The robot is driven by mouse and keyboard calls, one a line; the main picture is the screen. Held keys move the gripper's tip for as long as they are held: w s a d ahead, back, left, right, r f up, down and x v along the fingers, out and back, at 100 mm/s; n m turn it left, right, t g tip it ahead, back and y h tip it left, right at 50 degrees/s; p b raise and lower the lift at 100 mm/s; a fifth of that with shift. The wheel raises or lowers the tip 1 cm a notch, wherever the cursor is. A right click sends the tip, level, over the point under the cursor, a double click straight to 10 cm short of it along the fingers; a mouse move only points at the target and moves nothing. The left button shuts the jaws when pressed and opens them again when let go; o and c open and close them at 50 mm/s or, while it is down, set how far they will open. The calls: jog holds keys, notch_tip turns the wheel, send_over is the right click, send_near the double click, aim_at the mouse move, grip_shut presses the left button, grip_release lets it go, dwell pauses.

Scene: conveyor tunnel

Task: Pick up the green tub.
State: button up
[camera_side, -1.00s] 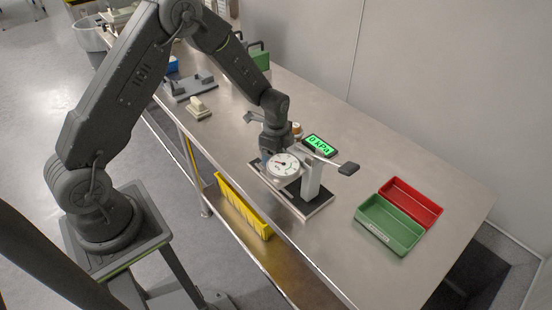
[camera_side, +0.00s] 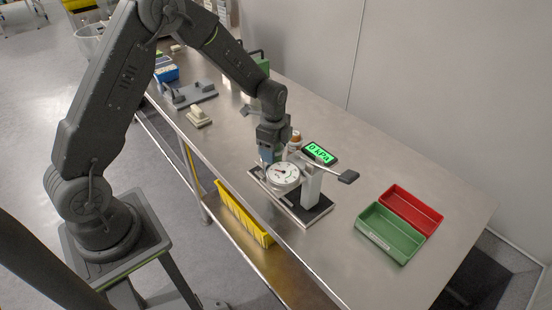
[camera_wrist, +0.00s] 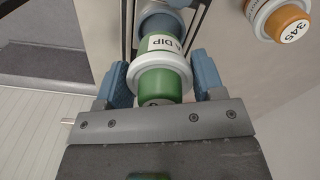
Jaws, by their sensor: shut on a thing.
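The green tub (camera_wrist: 158,84) has a white rim and a white label ending in "DIP" in the wrist view. It sits between the two blue fingers of my gripper (camera_wrist: 162,70), which is shut on it. The tub cannot be made out clearly there.
A small orange-topped container (camera_side: 296,136) and a green-lit "0 kPa" display (camera_side: 320,153) are close by. Green (camera_side: 372,236) and red (camera_side: 415,208) trays lie right. Table between is clear.

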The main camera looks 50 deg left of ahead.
jog(key=s+a+r, duration=0.6)
jog(key=a, duration=0.3)
jog(key=shift+r, duration=0.15)
jog(key=shift+a, duration=0.1)
jog(key=o, duration=0.4)
jog(key=c, duration=0.7)
